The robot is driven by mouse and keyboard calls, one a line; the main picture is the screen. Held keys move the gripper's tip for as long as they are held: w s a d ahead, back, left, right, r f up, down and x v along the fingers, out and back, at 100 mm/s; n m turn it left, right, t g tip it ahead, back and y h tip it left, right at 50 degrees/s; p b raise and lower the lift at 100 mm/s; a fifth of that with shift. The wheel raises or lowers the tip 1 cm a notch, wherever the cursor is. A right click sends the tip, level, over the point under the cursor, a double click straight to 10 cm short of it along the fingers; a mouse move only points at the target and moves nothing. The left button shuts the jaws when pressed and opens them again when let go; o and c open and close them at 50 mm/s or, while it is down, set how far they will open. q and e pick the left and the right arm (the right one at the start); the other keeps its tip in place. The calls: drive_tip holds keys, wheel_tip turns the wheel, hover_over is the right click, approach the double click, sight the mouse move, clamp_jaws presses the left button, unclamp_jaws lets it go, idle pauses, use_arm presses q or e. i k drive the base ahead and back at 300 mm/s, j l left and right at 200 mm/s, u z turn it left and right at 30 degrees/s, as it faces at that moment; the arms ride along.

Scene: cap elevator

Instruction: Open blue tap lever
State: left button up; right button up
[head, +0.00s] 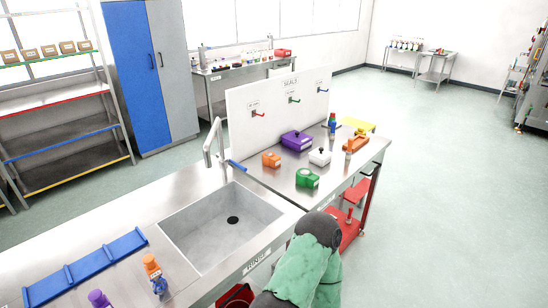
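A grey metal tap (209,145) stands upright behind the steel sink (192,228), with its spout arching over the basin. A blue lever (237,166) sticks out beside the tap's base, on its right, tilted toward the back left. The basin looks empty, with a dark drain in its floor. One of my green arm links with a dark joint rises from the bottom edge, right of the sink's front. Neither of my grippers is in view, and no gripper shows near the lever.
Right of the sink, the counter holds an orange block (271,160), a purple box (296,140), a green block (307,179) and a white lidded jar (319,157). A white SEALS panel (278,108) stands behind. A blue tray (88,268) and orange-capped bottle (154,274) are front left.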

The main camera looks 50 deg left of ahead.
sight(241, 167)
drive_tip(key=i, duration=2)
drive_tip(key=i+u, duration=0.3)
drive_tip(key=u, duration=0.15)
drive_tip(key=i+l+u, duration=0.15)
drive_tip(key=u, duration=0.25)
drive_tip(key=i+l+u, duration=0.25)
drive_tip(key=u, duration=0.2)
drive_tip(key=i+u, duration=0.1)
drive_tip(key=u, duration=2.1)
